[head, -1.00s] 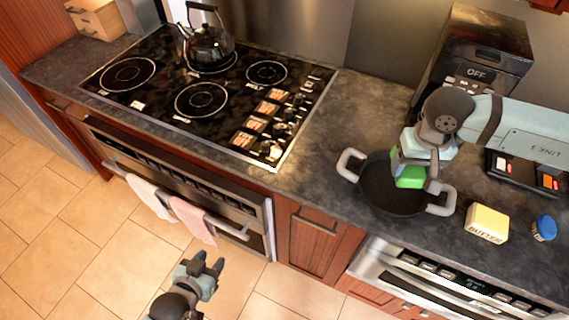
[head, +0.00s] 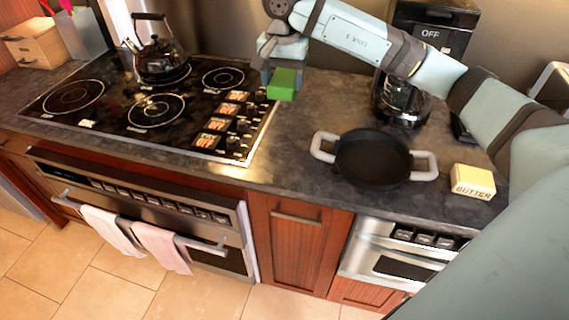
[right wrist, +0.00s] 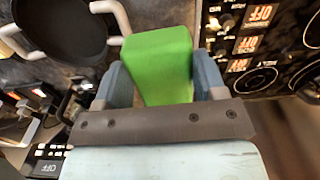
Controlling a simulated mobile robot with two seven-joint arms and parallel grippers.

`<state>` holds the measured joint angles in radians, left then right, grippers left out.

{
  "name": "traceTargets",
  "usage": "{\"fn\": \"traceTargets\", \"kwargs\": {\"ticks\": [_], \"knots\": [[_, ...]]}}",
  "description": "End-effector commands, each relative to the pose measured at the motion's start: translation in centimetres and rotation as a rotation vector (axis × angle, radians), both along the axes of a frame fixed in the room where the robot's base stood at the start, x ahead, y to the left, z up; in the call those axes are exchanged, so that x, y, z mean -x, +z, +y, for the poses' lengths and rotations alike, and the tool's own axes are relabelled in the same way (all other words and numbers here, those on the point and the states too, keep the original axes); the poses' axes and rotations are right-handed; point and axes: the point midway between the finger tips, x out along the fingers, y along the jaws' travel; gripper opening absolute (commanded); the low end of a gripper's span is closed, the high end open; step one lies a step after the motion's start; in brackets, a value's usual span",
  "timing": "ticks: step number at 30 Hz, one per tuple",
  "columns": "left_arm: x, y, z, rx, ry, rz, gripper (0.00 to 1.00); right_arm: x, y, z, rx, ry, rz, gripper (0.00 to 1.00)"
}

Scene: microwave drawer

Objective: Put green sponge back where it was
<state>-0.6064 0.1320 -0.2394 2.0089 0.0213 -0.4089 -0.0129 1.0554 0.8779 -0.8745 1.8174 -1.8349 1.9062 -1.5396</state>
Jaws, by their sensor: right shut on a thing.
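The green sponge (head: 284,84) is a block held in my right gripper (head: 281,76), above the counter beside the right edge of the stove. In the right wrist view the sponge (right wrist: 160,62) sits between the two fingers of the right gripper (right wrist: 163,85), which is shut on it. The black pan (head: 372,158) with two light handles stands on the counter to the right and is empty; it also shows in the right wrist view (right wrist: 65,28). My left gripper is not in view.
A black cooktop (head: 150,100) with a kettle (head: 160,60) fills the left of the counter. A butter block (head: 473,183) lies right of the pan. A coffee maker (head: 400,100) stands behind the pan. Bare counter (head: 290,140) lies between cooktop and pan.

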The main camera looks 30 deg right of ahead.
Motion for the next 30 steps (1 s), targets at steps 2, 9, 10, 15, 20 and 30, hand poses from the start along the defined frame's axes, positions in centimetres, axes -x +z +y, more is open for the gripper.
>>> {"fn": "traceTargets", "kwargs": {"ticks": [2, 9, 10, 15, 20, 30], "knots": [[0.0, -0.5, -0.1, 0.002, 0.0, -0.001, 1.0, -0.1, -0.3, -0.6, -0.005, -0.033, 0.003, 0.15], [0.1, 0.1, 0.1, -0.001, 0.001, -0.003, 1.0, -0.1, -5.0, -0.8, -0.005, -0.045, 0.011, 0.15], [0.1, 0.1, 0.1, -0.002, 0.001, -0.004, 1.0, -0.1, -5.8, -0.7, -0.006, -0.044, 0.01, 0.15], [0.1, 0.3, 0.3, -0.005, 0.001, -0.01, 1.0, 0.0, -10.4, -0.7, -0.006, -0.043, 0.01, 0.15], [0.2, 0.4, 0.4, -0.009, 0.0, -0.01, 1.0, -0.1, -13.8, -0.7, -0.006, -0.042, 0.007, 0.15], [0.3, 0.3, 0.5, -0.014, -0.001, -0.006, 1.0, -0.1, -16.9, -0.7, -0.006, -0.041, 0.006, 0.15]]}}
